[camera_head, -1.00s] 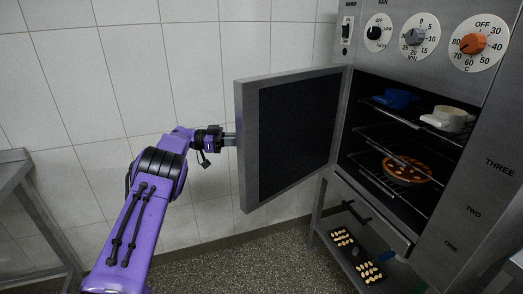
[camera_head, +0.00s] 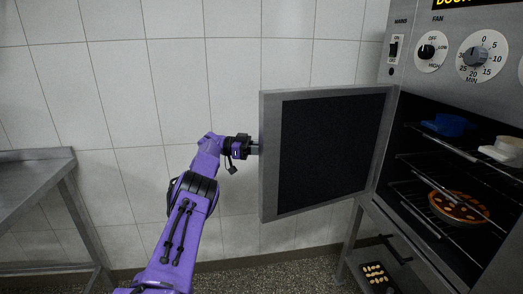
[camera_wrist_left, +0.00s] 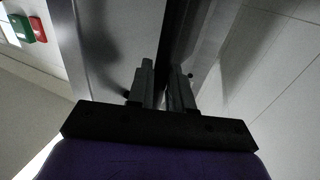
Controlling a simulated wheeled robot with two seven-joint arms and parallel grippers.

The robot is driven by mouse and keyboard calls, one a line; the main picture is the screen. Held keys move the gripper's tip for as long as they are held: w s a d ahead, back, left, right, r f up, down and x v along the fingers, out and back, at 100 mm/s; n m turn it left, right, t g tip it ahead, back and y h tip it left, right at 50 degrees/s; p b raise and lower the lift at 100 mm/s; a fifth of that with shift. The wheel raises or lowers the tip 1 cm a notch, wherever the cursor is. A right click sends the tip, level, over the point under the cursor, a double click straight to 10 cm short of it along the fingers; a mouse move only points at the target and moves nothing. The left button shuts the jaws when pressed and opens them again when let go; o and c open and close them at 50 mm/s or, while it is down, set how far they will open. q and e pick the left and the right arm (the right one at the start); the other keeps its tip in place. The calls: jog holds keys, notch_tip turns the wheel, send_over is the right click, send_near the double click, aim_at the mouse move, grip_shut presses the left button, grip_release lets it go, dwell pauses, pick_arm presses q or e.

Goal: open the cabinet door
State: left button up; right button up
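The cabinet door (camera_head: 326,150) is a grey metal frame with a dark inner panel, hinged on its right side. It stands wide open, its inner face towards me. My left gripper (camera_head: 256,149) is at the door's free left edge, about mid-height, with its fingertips partly hidden by the edge. In the left wrist view, the two fingers (camera_wrist_left: 164,88) have a narrow gap between them and a dark strip beyond. I cannot tell whether they clamp anything. No door handle is clearly visible. My right gripper is out of view.
The open cabinet (camera_head: 440,185) has racks holding a blue dish (camera_head: 449,125), a white dish (camera_head: 505,150) and a pie (camera_head: 459,208). Knobs sit above. A lower shelf holds a tray (camera_head: 377,276). A metal table (camera_head: 35,180) stands left. The tiled wall is close behind the door.

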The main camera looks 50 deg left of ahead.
aim_at(268, 126)
pick_arm(q)
jog(key=shift+o, duration=1.1)
jog(key=shift+w+d, duration=0.35)
jog(key=shift+w, duration=0.05)
jog(key=shift+a, duration=0.1)
jog(key=s+d+r+b, duration=0.1)
jog(key=r, duration=0.2)
jog(key=s+d+r+b, duration=0.1)
jog(key=r, duration=0.2)
jog(key=s+d+r+b, duration=0.1)
jog(key=d+r+b, duration=0.1)
jog(key=r, duration=0.1)
jog(key=shift+s, duration=0.15)
jog(key=s+d+r, duration=0.1)
jog(key=s+d, duration=0.1)
jog(key=s+d+r+b, duration=0.1)
jog(key=s+d, duration=0.1)
jog(key=s+d+r+b, duration=0.1)
jog(key=s+d+r, duration=0.1)
jog(key=shift+s+d, duration=0.15)
jog(key=shift+d, duration=0.05)
